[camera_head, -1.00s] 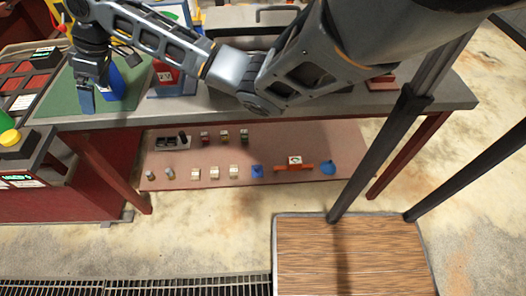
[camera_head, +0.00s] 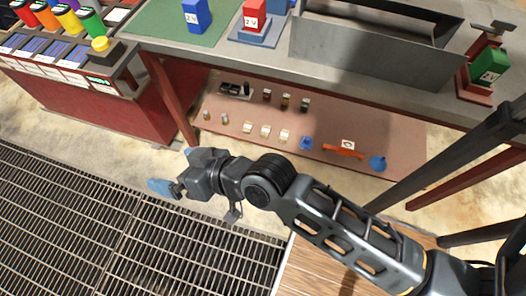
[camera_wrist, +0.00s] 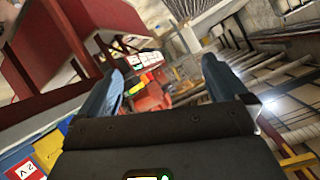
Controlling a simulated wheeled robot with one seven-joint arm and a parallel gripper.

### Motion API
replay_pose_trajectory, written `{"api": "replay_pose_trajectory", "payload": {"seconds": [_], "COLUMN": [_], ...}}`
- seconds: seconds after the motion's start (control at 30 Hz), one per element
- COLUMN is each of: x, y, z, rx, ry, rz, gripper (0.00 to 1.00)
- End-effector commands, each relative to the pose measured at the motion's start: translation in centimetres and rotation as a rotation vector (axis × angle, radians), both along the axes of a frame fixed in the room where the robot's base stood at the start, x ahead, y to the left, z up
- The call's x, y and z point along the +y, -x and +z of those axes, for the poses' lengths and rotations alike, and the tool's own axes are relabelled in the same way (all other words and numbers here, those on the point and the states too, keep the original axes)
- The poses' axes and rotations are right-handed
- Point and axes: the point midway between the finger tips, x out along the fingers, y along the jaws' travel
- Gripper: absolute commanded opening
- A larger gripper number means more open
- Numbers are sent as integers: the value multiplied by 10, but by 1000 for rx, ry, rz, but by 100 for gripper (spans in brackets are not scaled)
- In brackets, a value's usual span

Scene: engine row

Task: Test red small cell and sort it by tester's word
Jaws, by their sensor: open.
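A red block (camera_head: 255,14) with a white "2 V" label, which looks like the red cell, sits on a blue stand (camera_head: 252,37) on the bench's upper top. A similar red labelled block (camera_wrist: 24,166) shows at the lower left of the wrist view. My gripper (camera_head: 172,177) is open, out in front of the bench, low over the floor grating and well away from the red block. In the wrist view nothing is held between its fingers (camera_wrist: 160,85). I cannot read a tester's word.
A blue "2 V" block (camera_head: 198,16) stands on a green mat (camera_head: 155,25); a green block (camera_head: 489,64) sits on a red stand at right. A grey metal trough (camera_head: 345,55) is between. Left is a console (camera_head: 130,110) with coloured cylinders. A lower shelf (camera_head: 230,112) holds small items.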

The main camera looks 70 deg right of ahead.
Motion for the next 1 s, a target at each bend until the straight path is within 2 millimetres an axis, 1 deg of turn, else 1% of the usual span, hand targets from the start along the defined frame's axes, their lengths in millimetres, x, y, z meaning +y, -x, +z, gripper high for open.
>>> {"api": "replay_pose_trajectory", "payload": {"seconds": [0.03,0.07,0.1,0.17,0.2,0.27,0.3,0.4,0.5,0.6,0.7,0.8,1.0], "x": [4,4,3,-1,-3,-9,-13,-24,-35,-43,-47,-50,-50], "y": [27,40,58,85,102,128,144,181,210,230,240,245,246], "z": [-2,0,1,6,10,19,26,46,69,89,104,112,114], "rx": [2,-3,-8,-19,-26,-38,-50,-77,-113,-145,-171,-184,-188], "ry": [12,23,41,72,95,131,159,230,295,349,382,398,402], "rz": [-12,-21,-33,-44,-48,-51,-49,-29,3,39,67,81,85], "gripper": [100,100,100,100,100,100,100,100,100,100,100,100,100]}}
